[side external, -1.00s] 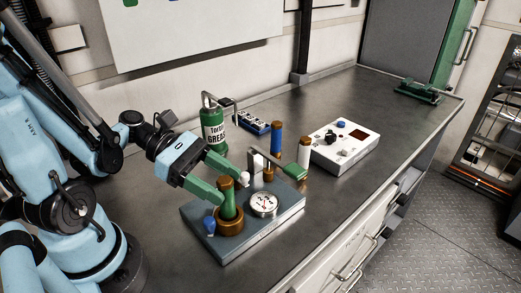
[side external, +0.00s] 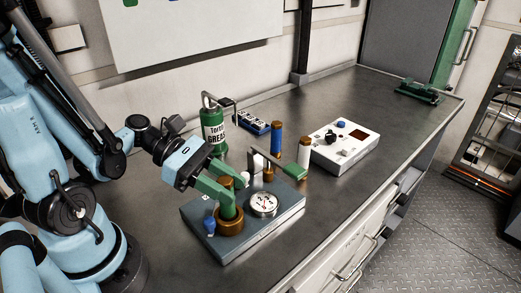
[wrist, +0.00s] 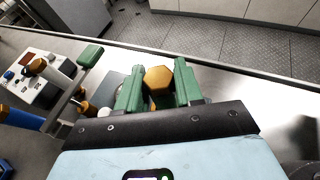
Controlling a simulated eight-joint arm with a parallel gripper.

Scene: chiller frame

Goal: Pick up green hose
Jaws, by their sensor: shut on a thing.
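The green hose (side external: 229,210) stands upright in a brown ring fitting (side external: 230,226) on the blue-grey base plate (side external: 256,227). Its brown hexagonal top (wrist: 159,77) shows between my two green fingers in the wrist view. My gripper (side external: 232,186) reaches in from the left and is shut on the hose near its upper end. The fingers hide part of the hose. The hose's lower end is hidden inside the ring.
A round gauge (side external: 264,203), a blue knob (side external: 209,223) and a green-handled lever (side external: 294,172) share the plate. Behind stand a green grease can (side external: 214,130), a blue cylinder (side external: 276,142) and a white control box (side external: 345,150). The right bench is largely clear.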

